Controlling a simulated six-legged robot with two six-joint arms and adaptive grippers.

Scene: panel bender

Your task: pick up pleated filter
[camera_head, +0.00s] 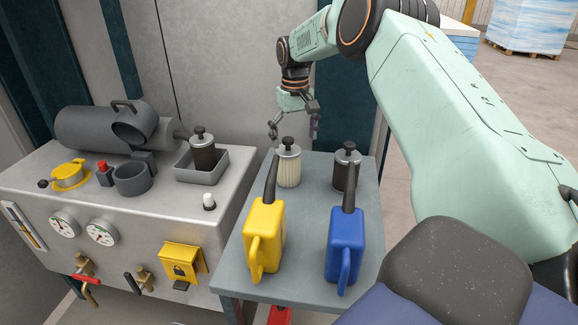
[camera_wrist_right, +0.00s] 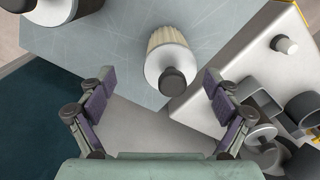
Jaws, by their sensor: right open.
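The pleated filter, cream with a grey cap and black knob (camera_head: 288,168), stands upright on the grey side table (camera_head: 306,221) behind the yellow can. A dark filter with the same kind of cap (camera_head: 346,174) stands to its right. A second dark filter (camera_head: 203,156) sits in a square tray on the metal cabinet. My right gripper (camera_head: 294,128) is open and empty, above and behind the cream filter. In the right wrist view the cream filter (camera_wrist_right: 165,47) shows from above, just ahead of the gap between the open fingers (camera_wrist_right: 157,100), apart from them. My left gripper is not in view.
A yellow can (camera_head: 265,237) and a blue can (camera_head: 345,243) with tall dark spouts stand at the front of the side table. The cabinet at left bears a grey cylinder (camera_head: 90,128), a cup (camera_head: 132,180) and a white knob (camera_head: 209,200).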

